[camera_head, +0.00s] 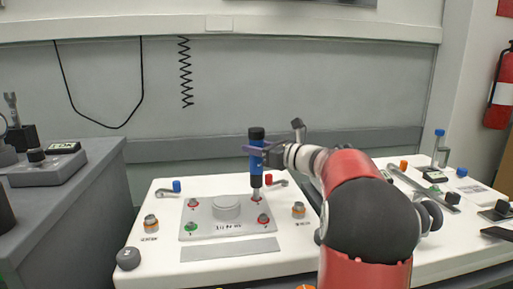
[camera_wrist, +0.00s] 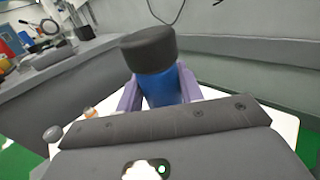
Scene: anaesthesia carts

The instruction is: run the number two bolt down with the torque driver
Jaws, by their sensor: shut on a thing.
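The torque driver (camera_head: 256,160), blue with a black cap, stands upright over the back right corner of a grey plate (camera_head: 240,230). My gripper (camera_head: 257,150), with purple fingers, is shut on its blue body from the right. The wrist view shows the driver (camera_wrist: 160,88) between both fingers. The driver's lower end is at the back right bolt (camera_head: 257,199); whether it is seated on the head I cannot tell.
A round raised cover (camera_head: 227,206) is in the plate's middle. Small orange-topped parts stand left (camera_head: 151,222) and right (camera_head: 298,210) of the plate. A grey strip (camera_head: 230,250) lies in front. A dark knob (camera_head: 129,258) is at the front left corner. Bottles (camera_head: 438,150) stand at right.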

